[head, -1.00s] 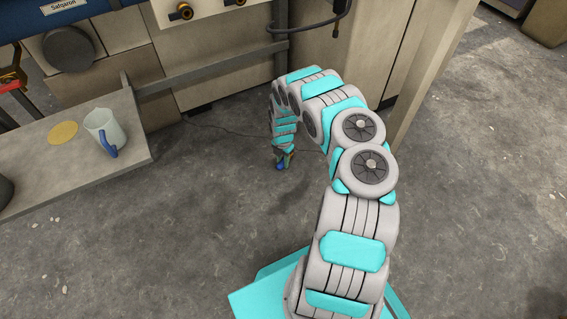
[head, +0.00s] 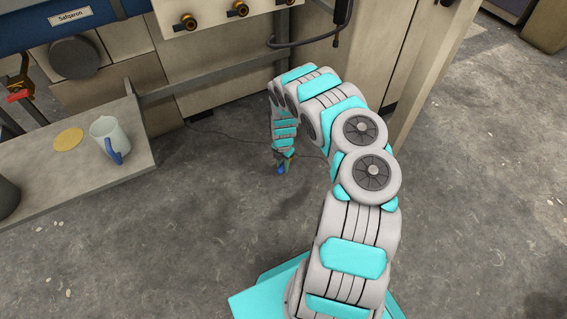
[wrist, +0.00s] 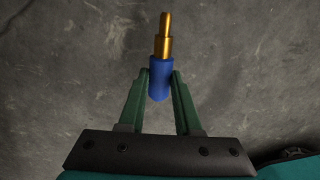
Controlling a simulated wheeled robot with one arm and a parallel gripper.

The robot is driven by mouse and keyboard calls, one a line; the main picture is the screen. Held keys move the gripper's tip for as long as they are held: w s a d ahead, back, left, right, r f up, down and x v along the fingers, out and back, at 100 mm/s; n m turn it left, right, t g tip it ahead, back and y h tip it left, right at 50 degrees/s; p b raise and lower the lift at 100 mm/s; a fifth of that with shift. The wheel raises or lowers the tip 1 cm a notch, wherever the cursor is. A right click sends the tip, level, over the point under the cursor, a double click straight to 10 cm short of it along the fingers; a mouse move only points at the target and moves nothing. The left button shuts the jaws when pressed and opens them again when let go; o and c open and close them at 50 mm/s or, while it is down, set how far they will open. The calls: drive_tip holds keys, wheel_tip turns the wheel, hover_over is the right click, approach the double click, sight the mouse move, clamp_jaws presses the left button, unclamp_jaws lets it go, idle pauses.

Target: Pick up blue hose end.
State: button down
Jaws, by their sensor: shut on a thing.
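The blue hose end (wrist: 159,78) is a blue cylinder with a stepped brass tip, and in the wrist view it lies between the fingertips. My gripper (wrist: 160,86) has green fingers shut on its blue part, with the brass tip pointing away past the fingers. In the head view the blue hose end (head: 281,170) shows as a small blue spot under my gripper (head: 283,164), in front of the machine. The head view is too small to tell its height over the floor.
A grey shelf (head: 95,182) at left bears a jug with a blue handle (head: 108,139) and a yellow disc (head: 68,139). The beige machine (head: 215,60) with brass fittings stands behind. A thin dark cable lies on the floor near my gripper. Open concrete floor (head: 190,235) lies in front.

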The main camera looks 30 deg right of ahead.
drive_tip(key=s+a+p, duration=0.2)
drive_tip(key=s+p, duration=0.1)
drive_tip(key=s+a+r+p, duration=0.1)
drive_tip(key=s+a+p, duration=0.1)
drive_tip(key=s+p, duration=0.1)
drive_tip(key=s+a+p, duration=0.2)
drive_tip(key=s+a, duration=0.1)
drive_tip(key=s, duration=0.1)
drive_tip(key=shift+s+r+p, duration=0.15)
drive_tip(key=shift+s+p, duration=0.1)
drive_tip(key=shift+p, duration=0.15)
drive_tip(key=shift+s+a, duration=0.55)
drive_tip(key=shift+s, duration=0.15)
drive_tip(key=c, duration=1.1)
unclamp_jaws()
clamp_jaws()
